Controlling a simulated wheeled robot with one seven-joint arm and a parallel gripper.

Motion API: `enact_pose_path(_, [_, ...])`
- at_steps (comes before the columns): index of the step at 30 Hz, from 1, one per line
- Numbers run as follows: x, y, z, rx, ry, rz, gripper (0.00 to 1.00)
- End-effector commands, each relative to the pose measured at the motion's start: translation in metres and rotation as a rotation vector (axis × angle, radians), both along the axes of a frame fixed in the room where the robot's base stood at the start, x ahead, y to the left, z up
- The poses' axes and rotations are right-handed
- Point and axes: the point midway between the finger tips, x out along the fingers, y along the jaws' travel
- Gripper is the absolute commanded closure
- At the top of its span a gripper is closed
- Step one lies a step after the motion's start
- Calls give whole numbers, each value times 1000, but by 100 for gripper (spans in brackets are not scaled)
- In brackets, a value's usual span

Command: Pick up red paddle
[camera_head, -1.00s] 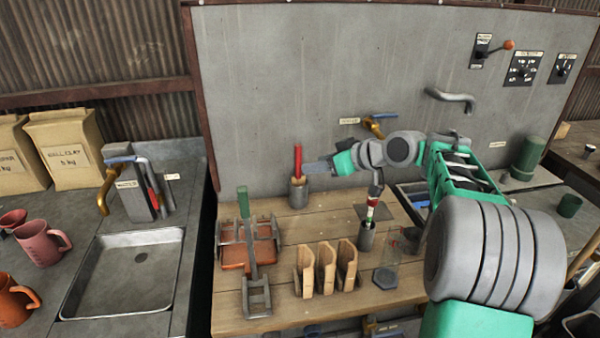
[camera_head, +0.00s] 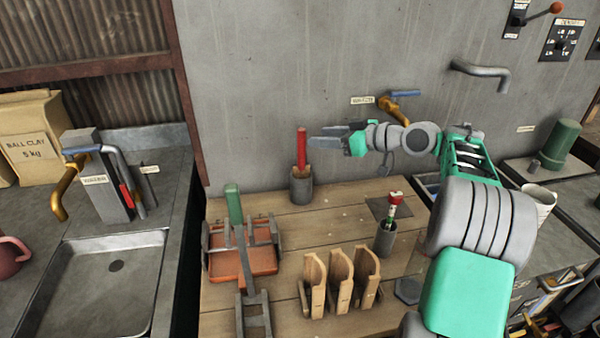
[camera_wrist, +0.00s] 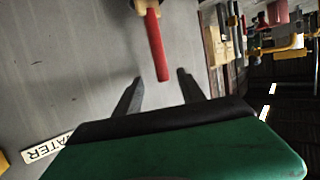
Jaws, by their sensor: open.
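The red paddle (camera_head: 301,147) stands upright in a grey cylindrical holder (camera_head: 301,188) at the back of the wooden table, near the wall. Only its red handle and a bit of its tan lower part show. My gripper (camera_head: 318,138) is open and level, at the height of the handle and pointing left. In the wrist view, the red paddle (camera_wrist: 157,45) appears ahead of and between the two open fingers (camera_wrist: 160,82), which do not hold it. Whether a finger touches the handle cannot be told.
A green-handled tool (camera_head: 234,204) in an orange tray (camera_head: 243,262) is at left. Several tan wooden pieces (camera_head: 341,278) stand in front. A red-topped tool in a grey cup (camera_head: 385,240) is at right. A brass tap (camera_head: 393,106) juts from the wall.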

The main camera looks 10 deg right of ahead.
Motion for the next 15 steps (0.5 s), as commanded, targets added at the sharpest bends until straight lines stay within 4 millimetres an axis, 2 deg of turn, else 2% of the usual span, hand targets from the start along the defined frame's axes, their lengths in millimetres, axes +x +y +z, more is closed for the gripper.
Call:
enact_pose_path(8, [20, 18, -10, 0, 0, -6, 53])
enact_pose_path(15, [45, 48, -24, -1, 1, -7, 53])
